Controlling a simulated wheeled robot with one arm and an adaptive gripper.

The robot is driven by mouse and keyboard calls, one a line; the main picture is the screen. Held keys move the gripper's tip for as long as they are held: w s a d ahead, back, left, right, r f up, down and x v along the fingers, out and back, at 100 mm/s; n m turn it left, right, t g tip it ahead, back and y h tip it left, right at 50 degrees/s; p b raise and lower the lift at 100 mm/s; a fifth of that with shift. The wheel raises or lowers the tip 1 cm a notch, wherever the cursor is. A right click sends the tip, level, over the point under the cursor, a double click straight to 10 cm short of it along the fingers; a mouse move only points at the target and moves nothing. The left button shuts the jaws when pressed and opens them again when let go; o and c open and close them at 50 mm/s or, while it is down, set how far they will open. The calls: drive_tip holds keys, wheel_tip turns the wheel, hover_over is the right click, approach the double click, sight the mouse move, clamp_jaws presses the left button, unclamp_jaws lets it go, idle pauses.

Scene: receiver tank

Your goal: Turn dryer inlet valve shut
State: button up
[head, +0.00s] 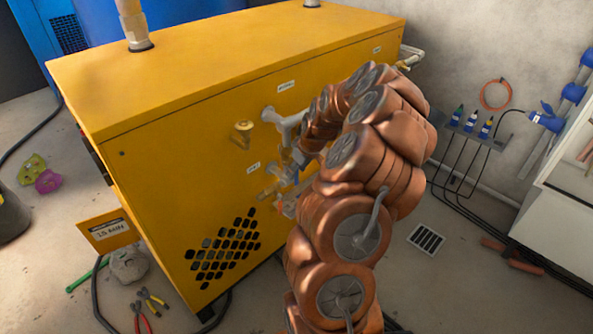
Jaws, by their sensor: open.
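The yellow dryer cabinet (180,160) fills the middle of the head view, with pipework and valves on its front face. A brass valve fitting (243,130) sticks out left of a grey pipe elbow (284,120). Another brass fitting (270,187) sits lower, beside a small white label (253,167) too small to read surely. I cannot tell which is the dryer inlet valve or how its handle is turned. My gripper (291,165) is at the pipework, mostly hidden by my copper arm. It is open; whether it touches a valve cannot be seen.
Pliers (140,311) and a grey lump (129,264) lie on the floor. A floor grate (426,238) is at right, near a white cabinet (562,210). Cables run along the wall.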

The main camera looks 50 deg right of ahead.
drive_tip(key=shift+w+f, duration=0.15)
drive_tip(key=shift+f, duration=0.45)
clamp_jaws()
idle(0.3)
